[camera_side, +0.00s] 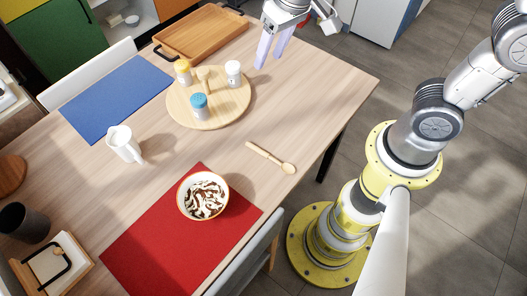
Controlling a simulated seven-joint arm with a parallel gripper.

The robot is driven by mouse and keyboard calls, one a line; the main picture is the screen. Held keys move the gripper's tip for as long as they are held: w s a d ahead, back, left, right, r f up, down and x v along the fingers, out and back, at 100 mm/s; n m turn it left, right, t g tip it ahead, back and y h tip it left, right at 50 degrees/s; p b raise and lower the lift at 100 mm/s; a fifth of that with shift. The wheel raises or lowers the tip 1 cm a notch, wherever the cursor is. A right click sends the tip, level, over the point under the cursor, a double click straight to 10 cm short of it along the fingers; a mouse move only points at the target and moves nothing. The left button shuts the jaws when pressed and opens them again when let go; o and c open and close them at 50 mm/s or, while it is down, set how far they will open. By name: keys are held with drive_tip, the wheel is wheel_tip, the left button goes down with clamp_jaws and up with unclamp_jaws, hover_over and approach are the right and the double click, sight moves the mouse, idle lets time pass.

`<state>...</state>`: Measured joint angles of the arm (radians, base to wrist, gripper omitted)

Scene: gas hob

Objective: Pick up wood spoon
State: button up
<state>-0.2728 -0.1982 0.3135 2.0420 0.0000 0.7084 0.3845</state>
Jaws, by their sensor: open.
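The wood spoon (268,156) lies flat on the wooden table, near the table's right edge. Its round bowl end points to the lower right and its handle to the upper left. My gripper (268,54) is above the table's far right part, with its two pale fingers pointing down. The fingers are apart with nothing between them. It is well away from the spoon, farther back in the picture.
A round wooden board (224,117) with several shakers stands behind the spoon. A bowl (203,196) sits on a red mat (150,247) to the front left. A white mug (124,144), a blue mat (115,98) and a wooden tray (203,34) are farther off. Bare table surrounds the spoon.

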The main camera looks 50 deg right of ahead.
drive_tip(key=a+f+n+g, duration=0.1)
drive_tip(key=a+f+g, duration=0.1)
drive_tip(key=a+f, duration=0.4)
drive_tip(key=n+g, duration=0.1)
hover_over(257, 148)
wheel_tip(257, 148, down, 6)
drive_tip(key=r, duration=0.1)
drive_tip(key=shift+h, duration=0.4)
drive_tip(key=f, duration=0.8)
drive_tip(key=shift+s+a, duration=0.15)
drive_tip(key=shift+a, duration=0.05)
drive_tip(key=shift+d+f, duration=0.2)
drive_tip(key=shift+f, duration=2.8)
clamp_jaws()
